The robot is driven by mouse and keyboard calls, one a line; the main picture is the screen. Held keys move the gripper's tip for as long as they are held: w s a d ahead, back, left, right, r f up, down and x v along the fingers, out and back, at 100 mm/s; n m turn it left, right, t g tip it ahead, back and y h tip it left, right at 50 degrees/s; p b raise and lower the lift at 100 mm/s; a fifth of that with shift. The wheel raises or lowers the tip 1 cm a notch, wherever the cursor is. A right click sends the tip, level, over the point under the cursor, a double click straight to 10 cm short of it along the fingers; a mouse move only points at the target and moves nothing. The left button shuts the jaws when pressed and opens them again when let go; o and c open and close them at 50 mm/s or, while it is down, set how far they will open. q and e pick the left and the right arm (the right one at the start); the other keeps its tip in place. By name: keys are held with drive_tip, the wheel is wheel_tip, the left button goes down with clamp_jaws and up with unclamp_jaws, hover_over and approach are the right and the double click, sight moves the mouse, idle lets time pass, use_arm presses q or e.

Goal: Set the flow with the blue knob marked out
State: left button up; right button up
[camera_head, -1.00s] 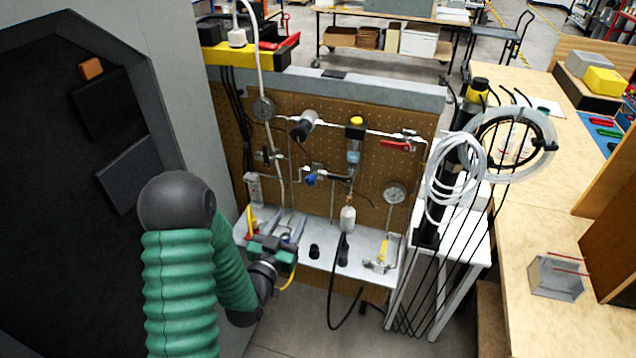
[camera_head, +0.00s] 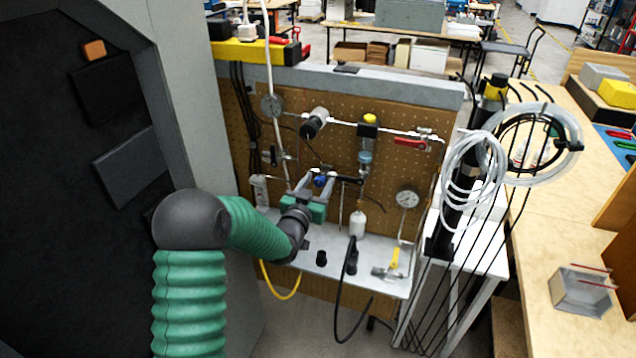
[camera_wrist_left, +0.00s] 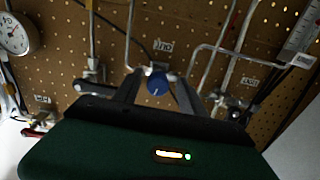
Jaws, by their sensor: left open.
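The blue knob (camera_head: 319,181) sits on the pegboard panel, partly hidden by my left gripper in the head view. My right gripper is not in view.
Pipes, a red-handled valve (camera_head: 410,142), a pressure gauge (camera_head: 407,198) and another gauge (camera_head: 271,105) crowd the pegboard (camera_head: 395,165). A metal shelf (camera_head: 330,262) with a yellow-handled valve (camera_head: 394,260) lies below. Coiled white tubing (camera_head: 470,170) hangs at the right.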

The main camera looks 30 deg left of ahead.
use_arm(q)
drive_tip(key=shift+d, duration=0.2)
drive_tip(key=shift+c, duration=0.2)
drive_tip(key=shift+a, duration=0.1)
clamp_jaws()
drive_tip(key=shift+f+b, duration=0.15)
drive_tip(key=shift+b, duration=0.25)
drive_tip(key=m+b, duration=0.2)
drive_tip(key=shift+w+f+m+b, duration=0.1)
drive_tip(key=shift+f+m+b, duration=0.05)
drive_tip(key=shift+m+b, duration=0.25)
drive_tip(key=shift+m, duration=0.3)
drive_tip(key=shift+r, duration=0.3)
drive_tip(key=shift+o, duration=0.2)
unclamp_jaws()
